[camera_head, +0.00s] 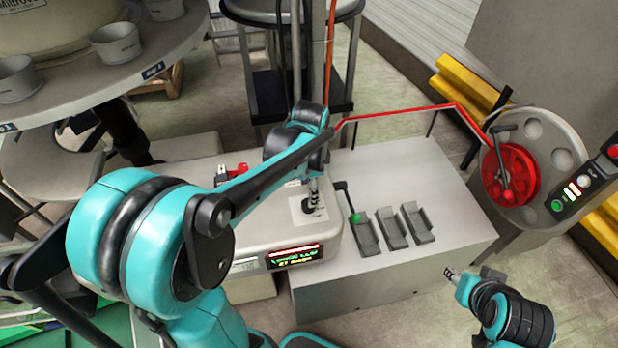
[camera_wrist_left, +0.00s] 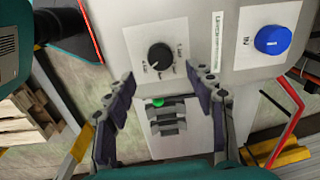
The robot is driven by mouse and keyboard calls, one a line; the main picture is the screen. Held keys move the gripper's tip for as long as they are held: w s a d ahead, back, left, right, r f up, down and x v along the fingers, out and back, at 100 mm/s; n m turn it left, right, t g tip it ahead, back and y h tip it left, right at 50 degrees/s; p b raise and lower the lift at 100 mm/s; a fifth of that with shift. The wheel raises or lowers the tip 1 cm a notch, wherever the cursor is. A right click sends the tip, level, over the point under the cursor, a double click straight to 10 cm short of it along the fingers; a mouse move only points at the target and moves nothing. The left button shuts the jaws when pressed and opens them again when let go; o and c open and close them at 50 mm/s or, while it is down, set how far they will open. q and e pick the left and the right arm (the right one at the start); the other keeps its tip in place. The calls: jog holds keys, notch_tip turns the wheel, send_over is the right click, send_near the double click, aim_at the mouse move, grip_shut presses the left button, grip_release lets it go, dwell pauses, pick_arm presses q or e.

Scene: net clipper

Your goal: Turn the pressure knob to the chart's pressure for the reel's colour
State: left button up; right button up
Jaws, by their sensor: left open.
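The black knob (camera_wrist_left: 160,57) sits on a white dial plate (camera_wrist_left: 152,36) with small markings, too small to read. In the head view, the plate (camera_head: 299,213) is on the grey machine top, partly covered by my left arm. My left gripper (camera_wrist_left: 166,80) is open and empty, its fingers either side of the knob's near side in the wrist view; I cannot tell if they touch it. The reel (camera_head: 518,173) is red, on a grey round disc, with a red line running from it. No chart is readable. My right gripper (camera_head: 451,272) is low at right, its jaws unclear.
A blue knob (camera_wrist_left: 272,40) is on another white plate. A lit text display (camera_head: 294,255) is on the machine's front. Grey holders (camera_head: 391,228) stand on the bench, with a green-tipped lever (camera_head: 355,217) beside them. A button box (camera_head: 577,190) is at right.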

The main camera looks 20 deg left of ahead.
pick_arm(q)
notch_tip(320, 180, up, 6)
jog(key=shift+s+f, duration=0.1)
jog(key=shift+f, duration=0.1)
dwell(0.4)
jog(key=s+d+f+n+t+b, duration=0.2)
jog(key=s+n+t, duration=0.1)
jog(key=s+n, duration=0.2)
jog(key=s+d+f+n+t+b, duration=0.2)
jog(key=s+n+t, duration=0.1)
jog(key=s+n, duration=0.2)
jog(key=shift+s+d+f+t, duration=0.3)
jog(key=shift+s+f+t, duration=0.1)
jog(key=shift+s, duration=0.1)
dwell(1.4)
